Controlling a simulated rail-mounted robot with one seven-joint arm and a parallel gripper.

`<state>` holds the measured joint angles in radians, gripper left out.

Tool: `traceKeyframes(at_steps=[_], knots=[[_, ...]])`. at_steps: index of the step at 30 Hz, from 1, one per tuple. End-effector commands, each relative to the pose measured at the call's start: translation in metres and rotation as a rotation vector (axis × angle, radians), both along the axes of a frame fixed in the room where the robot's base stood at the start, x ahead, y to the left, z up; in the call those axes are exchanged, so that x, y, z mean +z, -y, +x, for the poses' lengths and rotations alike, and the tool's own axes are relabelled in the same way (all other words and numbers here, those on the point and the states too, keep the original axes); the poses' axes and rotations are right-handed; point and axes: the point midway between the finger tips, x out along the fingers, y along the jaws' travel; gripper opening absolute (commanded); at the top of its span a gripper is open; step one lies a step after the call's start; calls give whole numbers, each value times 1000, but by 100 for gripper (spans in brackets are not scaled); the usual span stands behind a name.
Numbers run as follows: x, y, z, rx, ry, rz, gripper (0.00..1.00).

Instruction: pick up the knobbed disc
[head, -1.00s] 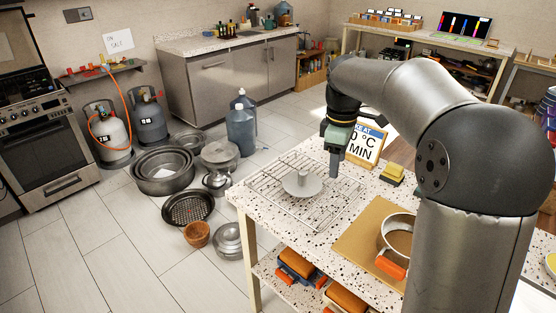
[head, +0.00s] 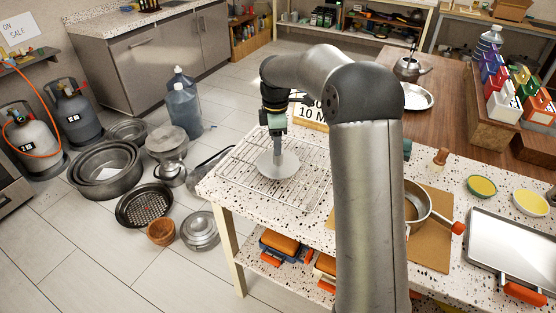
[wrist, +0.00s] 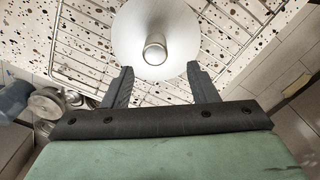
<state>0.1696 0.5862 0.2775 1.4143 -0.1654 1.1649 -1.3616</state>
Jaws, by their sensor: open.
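The knobbed disc (head: 277,165) is a pale grey round plate with an upright knob at its centre. It lies on a wire rack (head: 243,178) on the speckled table. In the wrist view the disc (wrist: 178,30) is at the top middle, with its knob (wrist: 154,50) facing the camera. My gripper (wrist: 158,82) is open, its two dark fingers spread wide either side of the knob's line, with nothing between them. In the head view my gripper (head: 277,148) is over the disc and hides part of the knob. I cannot tell its exact height above the disc.
A sign (head: 312,113) stands behind the rack. A pan (head: 417,203) with an orange-tipped handle rests on a brown board (head: 437,238) to the right. Pots stand on the floor at left.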

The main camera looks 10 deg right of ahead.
Motion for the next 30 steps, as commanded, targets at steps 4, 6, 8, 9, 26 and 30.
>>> traceKeyframes(at_steps=[4, 6, 8, 9, 26, 30], knots=[[-13, 0, 0, 0, -1, 0, 53], [-16, 0, 0, -1, 0, 0, 53], [-21, 2, 1, -1, -2, 0, 53], [-25, 3, 1, -1, -2, 0, 53], [-66, 6, 5, -1, 1, 0, 50], [-66, 6, 5, -1, 1, 0, 11]])
